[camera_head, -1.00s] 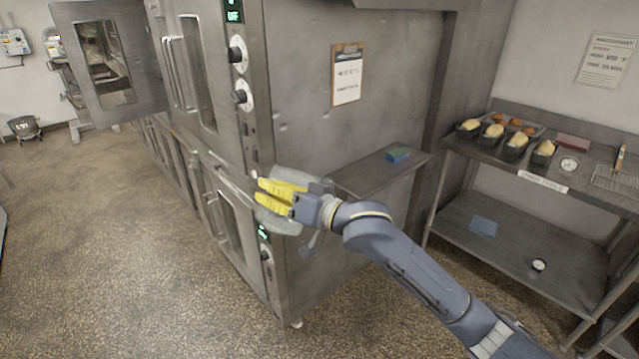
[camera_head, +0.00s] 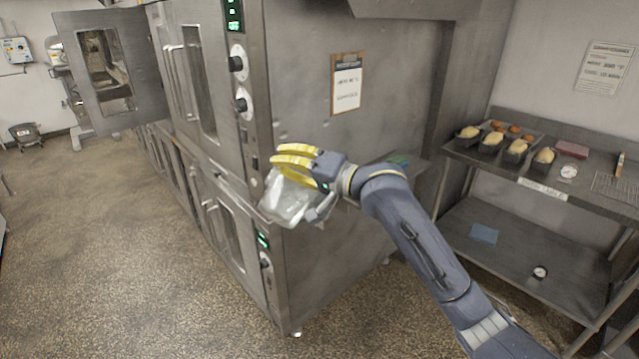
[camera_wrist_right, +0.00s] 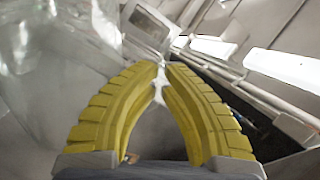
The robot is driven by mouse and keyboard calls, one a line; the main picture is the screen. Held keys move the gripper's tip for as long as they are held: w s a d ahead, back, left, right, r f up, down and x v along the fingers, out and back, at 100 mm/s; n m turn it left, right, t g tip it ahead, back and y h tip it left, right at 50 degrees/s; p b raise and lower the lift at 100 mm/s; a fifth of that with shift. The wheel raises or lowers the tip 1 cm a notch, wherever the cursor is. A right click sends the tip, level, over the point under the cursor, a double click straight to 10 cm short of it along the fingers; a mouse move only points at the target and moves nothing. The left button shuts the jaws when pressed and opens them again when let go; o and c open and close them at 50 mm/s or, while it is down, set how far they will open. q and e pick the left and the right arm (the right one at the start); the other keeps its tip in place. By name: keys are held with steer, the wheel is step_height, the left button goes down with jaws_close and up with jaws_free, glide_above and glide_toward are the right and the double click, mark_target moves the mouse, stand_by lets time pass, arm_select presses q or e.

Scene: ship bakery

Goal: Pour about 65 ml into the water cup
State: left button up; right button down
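A clear, see-through jug (camera_head: 288,204) hangs at my right gripper (camera_head: 290,156), in front of the oven corner. It is tilted, and how much liquid it holds cannot be told. The yellow fingers of the right gripper (camera_wrist_right: 162,70) come together at their tips in the wrist view, with a pale, clear piece between them that looks like the jug's handle. The jug's clear wall (camera_wrist_right: 60,70) fills the left of that view, blurred. No water cup can be made out. My left gripper is not in view.
A steel oven (camera_head: 330,240) stands close behind the jug; its far door (camera_head: 120,65) is open. A small side shelf (camera_head: 375,172) is partly hidden by my arm. Floor at left is clear.

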steer(key=shift+w+d+r+m+b, duration=0.2)
steer(key=shift+w+r+m+b, duration=0.15)
steer(key=shift+b, duration=0.35)
steer(key=shift+w+d+r+b, duration=0.15)
steer(key=shift+r+b, duration=0.1)
steer(key=shift+b, duration=0.35)
steer(key=shift+m, duration=0.25)
steer(key=shift+w+d+r, duration=0.2)
steer(key=shift+w+r, duration=0.1)
steer(key=shift+w+d+r+m, duration=0.25)
steer(key=shift+w+d+m, duration=0.2)
steer(key=shift+w+m, duration=0.2)
steer(key=shift+s+a, duration=0.15)
steer(key=shift+s, duration=0.15)
steer(key=shift+w+d+r+m, duration=0.25)
steer(key=shift+w+d, duration=0.05)
steer(key=shift+w, duration=0.2)
stand_by(0.4)
